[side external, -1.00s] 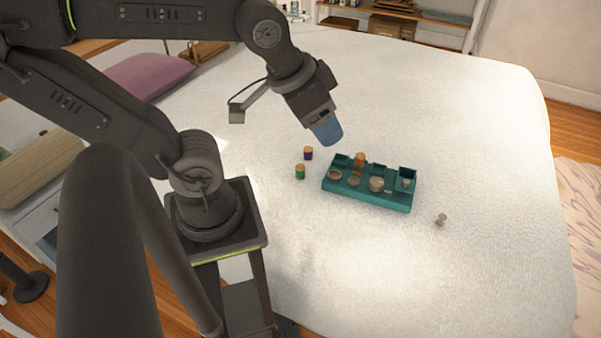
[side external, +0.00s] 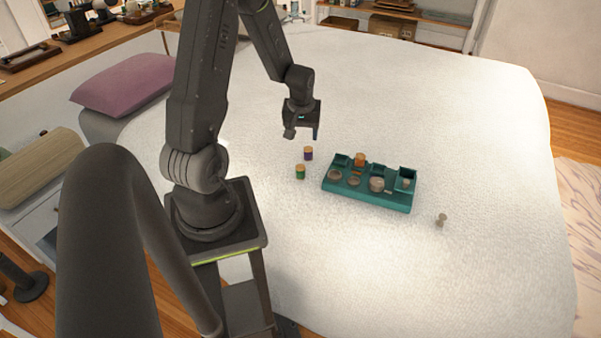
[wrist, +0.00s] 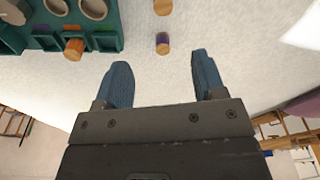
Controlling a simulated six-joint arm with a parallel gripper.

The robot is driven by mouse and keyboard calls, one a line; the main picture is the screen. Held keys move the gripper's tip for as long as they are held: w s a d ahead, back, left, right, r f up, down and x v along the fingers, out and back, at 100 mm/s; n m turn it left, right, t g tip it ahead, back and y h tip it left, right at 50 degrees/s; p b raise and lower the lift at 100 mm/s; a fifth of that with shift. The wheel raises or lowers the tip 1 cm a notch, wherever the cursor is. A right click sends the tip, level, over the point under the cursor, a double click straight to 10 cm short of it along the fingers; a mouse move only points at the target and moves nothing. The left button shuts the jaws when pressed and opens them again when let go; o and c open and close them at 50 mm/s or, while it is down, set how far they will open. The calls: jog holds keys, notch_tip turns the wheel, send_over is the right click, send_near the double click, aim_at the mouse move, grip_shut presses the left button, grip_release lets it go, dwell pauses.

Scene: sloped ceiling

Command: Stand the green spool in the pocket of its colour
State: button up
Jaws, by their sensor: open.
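The green spool (side external: 300,172), with a wooden top, stands on the white bed left of the teal tray (side external: 380,200). In the wrist view a spool (wrist: 162,6), which appears to be the green one, is cut by the top edge. The tray's back left pocket (side external: 342,160) looks empty; the wrist view shows a green patch (wrist: 104,41) at that end pocket. My gripper (side external: 303,134) is open and empty, above and behind the spools, pointing down. Its blue fingers (wrist: 160,62) show apart in the wrist view.
A purple spool (side external: 308,153) stands just behind the green one. An orange spool (side external: 360,159) stands in the tray's back row. Round cups fill the front row. A small beige piece (side external: 441,219) lies on the bed right of the tray. The bed around is clear.

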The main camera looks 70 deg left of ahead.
send_near(301, 167)
jog(key=shift+n, duration=0.3)
jog(key=f, duration=0.1)
jog(key=a+f, duration=0.1)
jog(key=f, duration=0.3)
jog(key=shift+w+a+f, duration=0.1)
jog(key=shift+a, duration=0.15)
jog(key=shift+w+d+f, duration=0.1)
jog(key=shift+f, duration=1.25)
jog(key=shift+w+f, duration=0.1)
jog(key=shift+f, duration=1.2)
jog(key=c, duration=1)
jog(key=shift+r, duration=0.1)
